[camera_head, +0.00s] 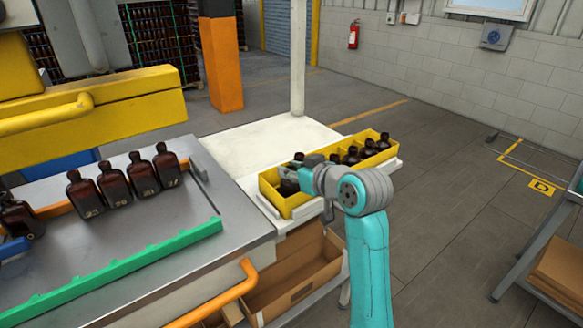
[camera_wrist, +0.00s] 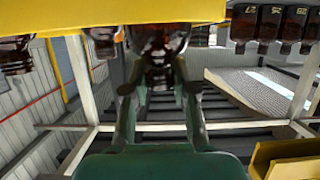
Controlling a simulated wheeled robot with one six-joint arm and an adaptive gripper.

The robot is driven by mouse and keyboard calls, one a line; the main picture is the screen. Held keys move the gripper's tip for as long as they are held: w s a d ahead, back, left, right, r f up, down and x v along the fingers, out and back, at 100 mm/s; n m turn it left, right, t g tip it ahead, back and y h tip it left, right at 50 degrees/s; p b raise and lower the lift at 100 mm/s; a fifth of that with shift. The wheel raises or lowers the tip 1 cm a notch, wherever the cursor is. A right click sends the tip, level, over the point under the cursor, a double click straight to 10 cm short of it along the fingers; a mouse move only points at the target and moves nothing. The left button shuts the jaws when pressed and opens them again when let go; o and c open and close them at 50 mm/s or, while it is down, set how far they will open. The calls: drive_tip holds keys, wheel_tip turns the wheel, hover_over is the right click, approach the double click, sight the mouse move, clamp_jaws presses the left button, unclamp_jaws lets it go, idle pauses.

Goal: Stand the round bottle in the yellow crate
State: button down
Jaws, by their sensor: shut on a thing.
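The yellow crate (camera_head: 299,208) stands on the white table beyond the steel bench in the head view. My gripper (camera_head: 303,178) is at its near left end, shut on a dark amber bottle (camera_head: 288,187). That bottle looks upright and at least partly inside the crate's near end; the gripper and crate wall hide its lower part, so I cannot tell whether it touches the floor. In the wrist view the bottle (camera_wrist: 160,45) shows between the fingers of my gripper (camera_wrist: 160,75). Several dark bottles (camera_head: 351,157) stand in the far part of the crate.
Several amber bottles (camera_head: 115,185) stand on the steel bench (camera_head: 165,245) at the left, behind a green rail (camera_head: 120,268). A white post (camera_head: 298,60) rises behind the crate. The white table (camera_head: 262,148) is clear left of the crate. Cardboard boxes (camera_head: 297,280) sit below.

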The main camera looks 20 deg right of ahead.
drive_tip(key=shift+f, duration=1)
drive_tip(key=c, duration=0.8)
unclamp_jaws()
drive_tip(key=shift+c, duration=0.2)
drive_tip(key=v, duration=1.2)
